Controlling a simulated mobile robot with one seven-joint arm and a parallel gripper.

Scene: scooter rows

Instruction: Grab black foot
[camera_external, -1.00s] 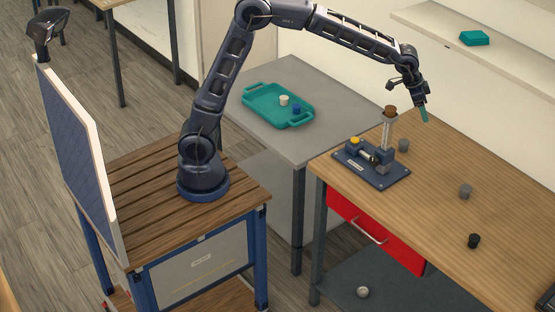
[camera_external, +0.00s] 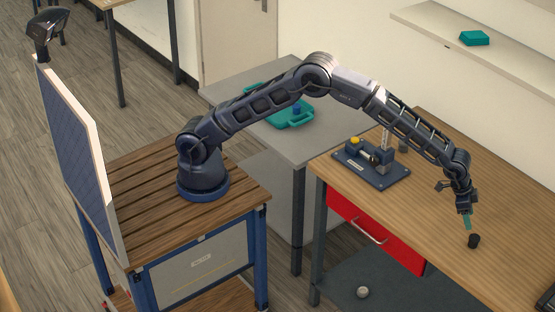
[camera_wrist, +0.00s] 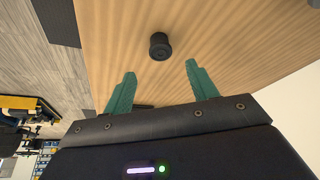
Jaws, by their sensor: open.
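The black foot (camera_external: 474,241) is a small dark cylinder standing on the wooden table near its front right. In the wrist view the black foot (camera_wrist: 160,46) lies beyond and between the two green fingertips, with bare wood around it. My gripper (camera_external: 467,221) points down just above the foot, with a small gap apparent. In the wrist view my gripper (camera_wrist: 158,75) is open, its fingers spread wider than the foot and nothing between them.
A blue fixture (camera_external: 372,165) with a yellow knob stands at the table's back left. A grey foot (camera_external: 403,146) is partly hidden by my arm. Wood around the black foot is clear.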

